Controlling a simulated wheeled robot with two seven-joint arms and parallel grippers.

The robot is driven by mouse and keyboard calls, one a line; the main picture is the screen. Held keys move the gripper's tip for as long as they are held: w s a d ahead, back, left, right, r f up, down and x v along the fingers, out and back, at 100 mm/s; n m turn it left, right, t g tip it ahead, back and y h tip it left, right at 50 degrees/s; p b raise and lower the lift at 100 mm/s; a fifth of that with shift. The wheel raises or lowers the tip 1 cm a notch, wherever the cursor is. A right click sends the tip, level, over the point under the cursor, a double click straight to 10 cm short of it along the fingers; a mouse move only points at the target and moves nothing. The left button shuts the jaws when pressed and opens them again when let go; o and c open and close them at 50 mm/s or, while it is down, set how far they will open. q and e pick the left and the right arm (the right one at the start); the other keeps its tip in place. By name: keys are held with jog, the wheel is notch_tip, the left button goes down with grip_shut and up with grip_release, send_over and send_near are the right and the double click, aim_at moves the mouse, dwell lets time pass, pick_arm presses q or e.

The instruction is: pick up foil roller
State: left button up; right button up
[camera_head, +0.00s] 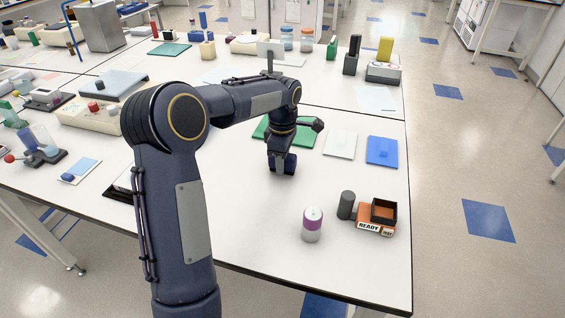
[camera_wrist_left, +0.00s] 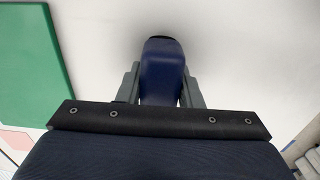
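A dark blue rounded piece (camera_wrist_left: 162,75) with a black far end, which looks like the foil roller, sits between my left gripper's (camera_wrist_left: 163,92) two grey fingers in the left wrist view. The fingers lie flush along both its sides, so the gripper looks shut on it. In the head view my left gripper (camera_head: 282,165) points down at the white table, with the dark blue foil roller (camera_head: 291,165) at its fingertips. I cannot tell whether the roller touches the table. My right gripper is not in view.
A green mat (camera_head: 262,130) lies behind the gripper, with a white pad (camera_head: 340,144) and a blue pad (camera_head: 382,151) to the right.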

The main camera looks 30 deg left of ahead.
pick_arm(q)
jog(key=c, duration=0.6)
jog(key=shift+r, duration=0.5)
notch_tip(320, 180, up, 2)
jog(key=shift+r, duration=0.2)
jog(key=s+d+r+b, duration=0.1)
jog(key=s+d+r, duration=0.6)
jog(key=s, duration=0.5)
notch_tip(320, 180, up, 3)
jog(key=shift+d+f+b, duration=0.15)
jog(key=shift+b, duration=0.15)
